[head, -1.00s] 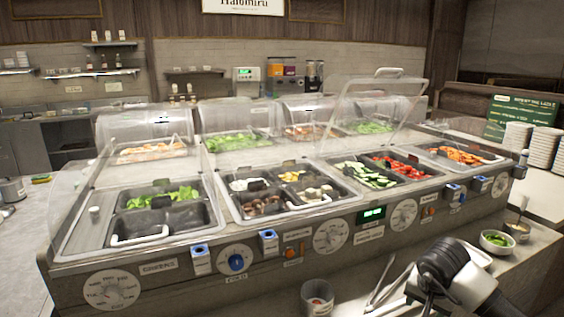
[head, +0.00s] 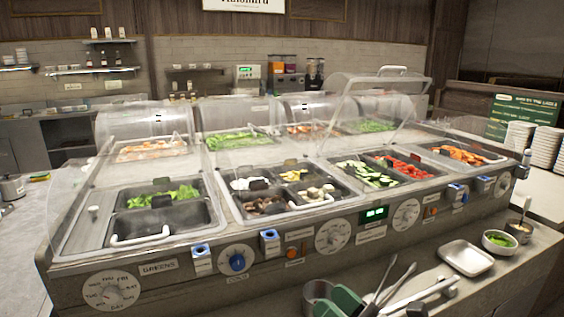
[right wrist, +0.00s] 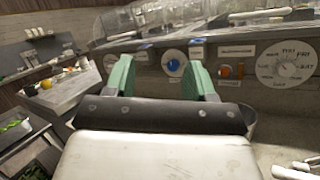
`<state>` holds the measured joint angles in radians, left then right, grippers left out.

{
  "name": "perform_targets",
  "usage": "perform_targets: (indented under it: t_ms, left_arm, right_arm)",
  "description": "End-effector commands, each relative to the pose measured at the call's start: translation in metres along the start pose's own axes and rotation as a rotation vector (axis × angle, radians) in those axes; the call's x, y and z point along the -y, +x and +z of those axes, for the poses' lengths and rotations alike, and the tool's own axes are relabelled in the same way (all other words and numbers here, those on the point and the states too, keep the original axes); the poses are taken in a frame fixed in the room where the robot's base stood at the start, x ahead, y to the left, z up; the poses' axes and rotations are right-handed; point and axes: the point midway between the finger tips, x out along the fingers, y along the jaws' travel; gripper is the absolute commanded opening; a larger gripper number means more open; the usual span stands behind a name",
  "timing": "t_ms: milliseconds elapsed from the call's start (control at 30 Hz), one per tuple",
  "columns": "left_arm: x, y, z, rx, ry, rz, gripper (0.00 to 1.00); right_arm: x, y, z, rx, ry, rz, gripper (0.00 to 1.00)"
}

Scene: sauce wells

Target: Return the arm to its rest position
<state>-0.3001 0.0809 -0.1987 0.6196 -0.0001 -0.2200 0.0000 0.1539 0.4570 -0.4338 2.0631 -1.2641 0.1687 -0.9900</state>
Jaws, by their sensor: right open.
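My right gripper (head: 338,302) shows at the bottom edge of the head view, with only its green fingers in sight beside a metal cup (head: 315,291) and tongs (head: 392,284). In the right wrist view the gripper (right wrist: 161,82) has its two green fingers spread wide apart, with nothing between them. The fingers point at the front panel of the salad counter (head: 200,262). My left gripper is not in view.
The front ledge carries an empty metal tray (head: 466,258), a bowl of greens (head: 498,243) and a small cup with a utensil (head: 519,232). The counter's panel has dials and a blue knob (head: 237,262). Stacked plates (head: 544,147) stand at the right.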

Motion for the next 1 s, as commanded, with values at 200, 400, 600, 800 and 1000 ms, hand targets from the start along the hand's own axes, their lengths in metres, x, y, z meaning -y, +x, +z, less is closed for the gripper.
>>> perform_targets:
  t_ms: [200,400,600,800,1000]
  left_arm:
    - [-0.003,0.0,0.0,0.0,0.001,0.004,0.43]
    - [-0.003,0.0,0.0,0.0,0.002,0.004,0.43]
    - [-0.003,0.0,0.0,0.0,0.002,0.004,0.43]
    - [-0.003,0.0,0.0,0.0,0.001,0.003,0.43]
    - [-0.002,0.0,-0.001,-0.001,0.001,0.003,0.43]
  right_arm:
    - [0.053,-0.078,0.003,0.437,0.91,-0.542,0.55]
    - [0.065,-0.179,-0.06,0.791,1.583,-1.085,0.55]
    - [0.03,-0.245,-0.11,1.013,1.912,-1.495,0.55]
    - [-0.014,-0.287,-0.137,1.162,2.073,-1.831,0.55]
    - [-0.036,-0.31,-0.164,-1.194,-2.039,1.977,0.55]
